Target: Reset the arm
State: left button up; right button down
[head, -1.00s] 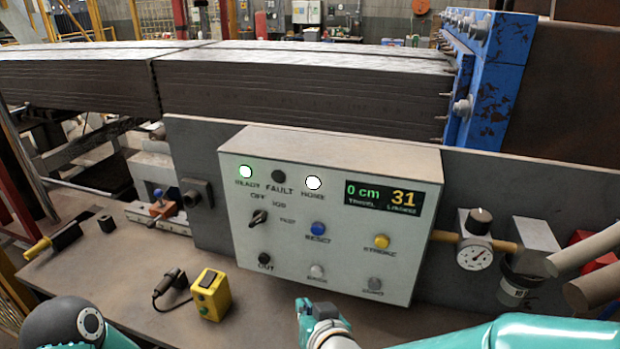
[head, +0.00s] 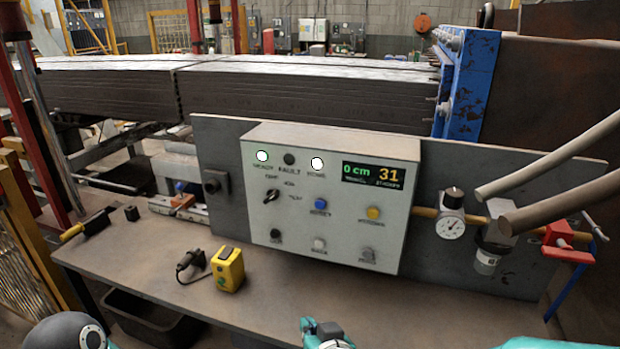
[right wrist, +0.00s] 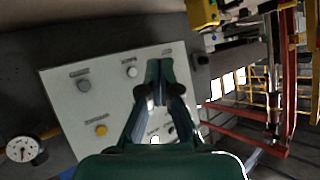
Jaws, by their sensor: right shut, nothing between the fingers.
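My right gripper (right wrist: 160,75) is shut and empty in the right wrist view, its fingertips together in front of the grey control panel (right wrist: 75,120). In the head view only a small part of the right gripper (head: 326,332) shows at the bottom edge, below the control panel (head: 330,200). The panel has a lit ready lamp, a lit home lamp, a dark fault lamp, a knob and several buttons. Its display (head: 373,174) reads 0 cm and 31. A dark rounded part of my left arm shows at bottom left; the left gripper is not in view.
A yellow button box (head: 228,270) with a black cable stands on the bench (head: 180,300). A gauge (head: 451,227), pipes and a red valve (head: 565,243) are at the right. A yellow-handled tool (head: 85,226) lies at the left. The bench front is mostly clear.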

jog(key=s+d+f+m+g+h, duration=0.1)
jog(key=s+d+f+g+h, duration=0.15)
jog(key=d+f, duration=0.65)
jog(key=s+d+f+m+g+h, duration=0.1)
jog(key=d+f+g, duration=0.3)
jog(key=f, duration=0.9)
jog(key=s+f+g+y, duration=0.1)
jog(key=s+f+g, duration=0.1)
jog(key=s+f, duration=0.3)
jog(key=s+f+m+g+y, duration=0.1)
jog(key=s+f, duration=0.4)
jog(key=s, duration=0.5)
jog(key=shift+s+a+f+g+y, duration=0.15)
jog(key=shift+s+a+g+y, duration=0.15)
jog(key=shift+g+y, duration=0.5)
